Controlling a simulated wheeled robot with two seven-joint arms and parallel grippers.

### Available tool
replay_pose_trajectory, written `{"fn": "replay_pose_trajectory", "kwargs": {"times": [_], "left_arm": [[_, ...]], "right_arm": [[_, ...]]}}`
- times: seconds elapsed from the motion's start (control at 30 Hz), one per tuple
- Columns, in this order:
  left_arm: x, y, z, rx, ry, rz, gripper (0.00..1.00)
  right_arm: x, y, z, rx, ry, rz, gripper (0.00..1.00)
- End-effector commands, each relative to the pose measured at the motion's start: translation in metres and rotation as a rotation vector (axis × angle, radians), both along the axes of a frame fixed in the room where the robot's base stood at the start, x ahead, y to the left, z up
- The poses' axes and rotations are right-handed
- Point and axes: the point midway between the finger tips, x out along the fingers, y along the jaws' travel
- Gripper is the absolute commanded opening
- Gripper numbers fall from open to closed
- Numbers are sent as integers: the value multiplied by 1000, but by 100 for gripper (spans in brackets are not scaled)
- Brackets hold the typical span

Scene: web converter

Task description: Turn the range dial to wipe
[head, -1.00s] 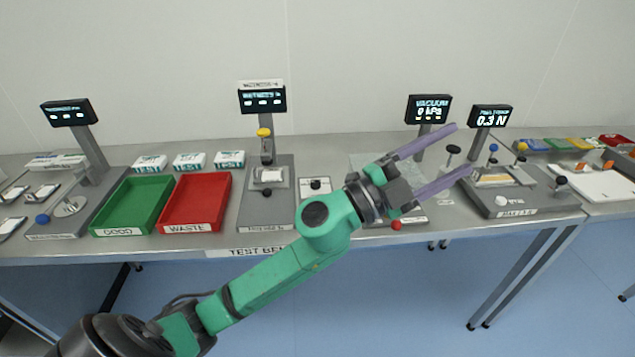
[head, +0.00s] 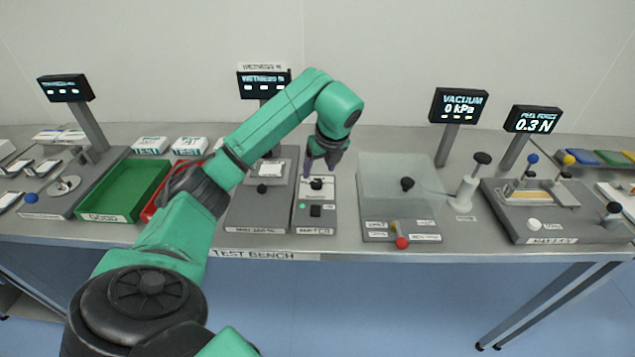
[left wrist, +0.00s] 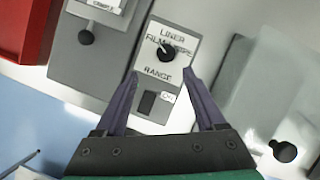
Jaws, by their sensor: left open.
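The range dial is a small black knob (left wrist: 167,52) on a white plate (left wrist: 180,70) marked LINER, FILM, WIPE and RANGE in the left wrist view. Its light mark seems to face the upper left; the exact setting is hard to read. In the head view the dial (head: 316,184) sits on a small grey unit. My left gripper (left wrist: 162,78) is open and empty, its purple fingers pointing toward the dial from above, apart from it. In the head view the gripper (head: 321,170) hangs over the far part of that unit. My right gripper is not in view.
A black rocker switch (left wrist: 147,102) is below the dial plate. A grey unit with a black knob (head: 262,188) stands left, a clear-covered vacuum box (head: 395,175) with a red-tipped lever (head: 402,242) right. A green tray (head: 120,190) is further left.

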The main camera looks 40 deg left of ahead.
Motion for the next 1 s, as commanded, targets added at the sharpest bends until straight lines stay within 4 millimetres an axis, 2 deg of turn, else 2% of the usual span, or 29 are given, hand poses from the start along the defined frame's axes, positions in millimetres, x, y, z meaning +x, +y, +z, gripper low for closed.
{"fn": "replay_pose_trajectory", "kwargs": {"times": [0.1,0.17,0.3,0.37,0.47,0.6,0.67,0.7,0.8,1.0], "left_arm": [[4,11,-25,-1,7,0,72],[7,15,-38,0,4,-1,72],[12,22,-58,-2,2,-2,72],[13,24,-62,-1,0,-4,72],[13,24,-65,0,-1,-4,72],[13,24,-65,-1,-1,-4,72],[13,24,-65,-1,-1,-4,53],[13,24,-65,-2,-1,-4,37],[13,24,-65,-1,-1,-4,0],[13,24,-65,-1,-1,-9,0]], "right_arm": [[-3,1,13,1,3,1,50],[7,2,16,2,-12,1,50],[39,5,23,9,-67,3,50],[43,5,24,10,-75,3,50],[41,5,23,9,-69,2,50],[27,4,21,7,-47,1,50],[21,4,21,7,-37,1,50],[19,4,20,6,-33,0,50],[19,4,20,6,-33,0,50],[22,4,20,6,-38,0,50]]}}
